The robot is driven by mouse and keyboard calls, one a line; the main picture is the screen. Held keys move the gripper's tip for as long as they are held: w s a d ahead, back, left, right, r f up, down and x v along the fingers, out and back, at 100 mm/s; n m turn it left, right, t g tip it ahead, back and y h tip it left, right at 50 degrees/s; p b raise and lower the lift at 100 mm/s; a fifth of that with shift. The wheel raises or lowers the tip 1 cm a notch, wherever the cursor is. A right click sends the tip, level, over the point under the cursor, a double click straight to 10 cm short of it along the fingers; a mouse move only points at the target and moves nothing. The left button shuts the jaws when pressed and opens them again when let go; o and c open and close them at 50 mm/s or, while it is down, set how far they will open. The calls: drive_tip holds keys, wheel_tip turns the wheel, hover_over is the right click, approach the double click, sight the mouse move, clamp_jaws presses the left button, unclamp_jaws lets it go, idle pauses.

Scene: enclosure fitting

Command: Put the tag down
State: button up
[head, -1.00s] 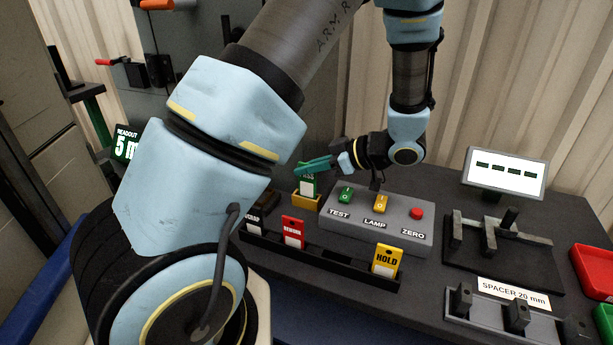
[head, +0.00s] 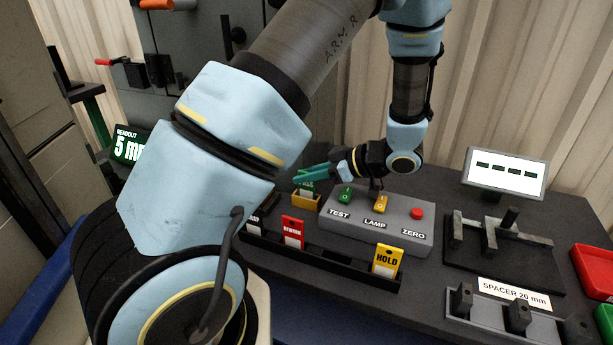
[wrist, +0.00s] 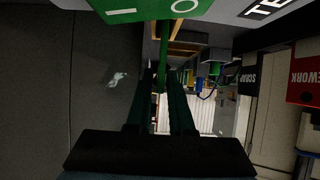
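The green tag (head: 306,188) stands upright at the small yellow holder (head: 307,203), left of the switch box. Its lower part is hidden by the holder's front, so I cannot tell how deep it sits. My gripper (head: 309,176), with teal fingers, is at the tag's upper part. In the wrist view the two dark fingers (wrist: 164,92) lie close on either side of a thin green strip, which appears to be the tag (wrist: 165,48) seen edge-on. The gripper looks shut on it.
The grey switch box (head: 418,239) with TEST, LAMP and ZERO controls stands close right of the holder. In front, a black rack (head: 340,266) carries the red REWORK tag (head: 292,233) and yellow HOLD tag (head: 386,261). A spacer fixture (head: 510,313) lies at right.

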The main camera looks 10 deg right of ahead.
drive_tip(key=v, duration=1.2)
drive_tip(key=shift+w+f+p, duration=0.1)
drive_tip(key=shift+p, duration=0.2)
